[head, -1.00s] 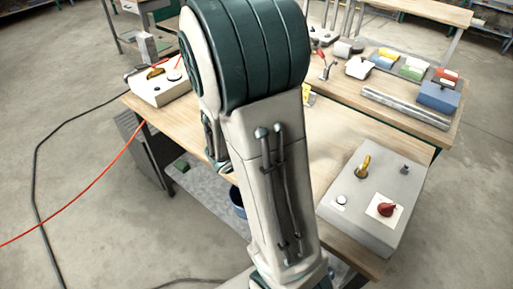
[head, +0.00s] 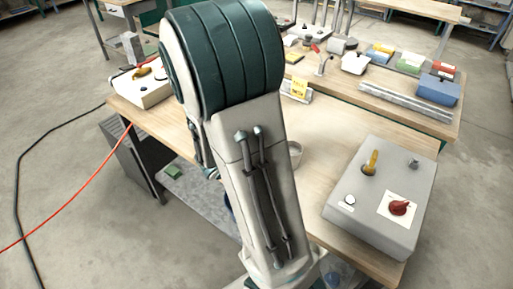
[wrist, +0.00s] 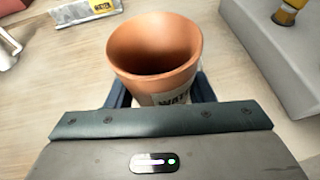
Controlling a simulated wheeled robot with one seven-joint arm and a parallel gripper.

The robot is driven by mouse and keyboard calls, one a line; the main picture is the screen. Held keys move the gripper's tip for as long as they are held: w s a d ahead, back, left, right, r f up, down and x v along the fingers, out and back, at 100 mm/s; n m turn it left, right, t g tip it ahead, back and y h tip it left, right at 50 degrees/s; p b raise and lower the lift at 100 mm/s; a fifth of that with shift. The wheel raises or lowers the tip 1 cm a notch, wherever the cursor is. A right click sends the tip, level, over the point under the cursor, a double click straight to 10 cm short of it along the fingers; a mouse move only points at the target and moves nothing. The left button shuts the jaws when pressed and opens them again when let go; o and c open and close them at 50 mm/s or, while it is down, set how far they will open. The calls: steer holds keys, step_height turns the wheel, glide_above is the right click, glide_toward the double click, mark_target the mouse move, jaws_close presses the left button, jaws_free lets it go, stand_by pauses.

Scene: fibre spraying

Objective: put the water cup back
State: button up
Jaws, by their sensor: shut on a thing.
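The water cup (wrist: 155,60) is a terracotta-coloured, round cup, seen from above in the wrist view. A pale label with the letters "WAT" shows low on its near side. My gripper (wrist: 162,92) is shut on it, with a dark blue finger on each side. The cup's base is hidden, so I cannot tell whether it touches the wooden table. In the head view my arm hides the gripper.
A grey control box (head: 380,195) with a yellow lever and a red knob stands right. Metal bars (head: 405,103) and coloured blocks lie at the back right. Bare table (head: 325,135) lies between the sign and the grey box.

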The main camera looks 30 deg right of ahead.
steer(key=w+d+f, duration=0.1)
steer(key=w+f, duration=0.1)
steer(key=w, duration=0.1)
steer(key=w+d+f+p, duration=0.1)
steer(key=w+f, duration=0.1)
steer(key=w, duration=0.2)
steer(key=w+d+f, duration=0.1)
steer(key=w+f, duration=0.1)
steer(key=w, duration=0.1)
steer(key=shift+w+f+p, duration=0.25)
steer(key=shift+p, duration=0.1)
steer(key=shift+f+p, duration=0.35)
steer(key=shift+f, duration=1.65)
steer(key=shift+f, duration=0.2)
steer(key=o, duration=1)
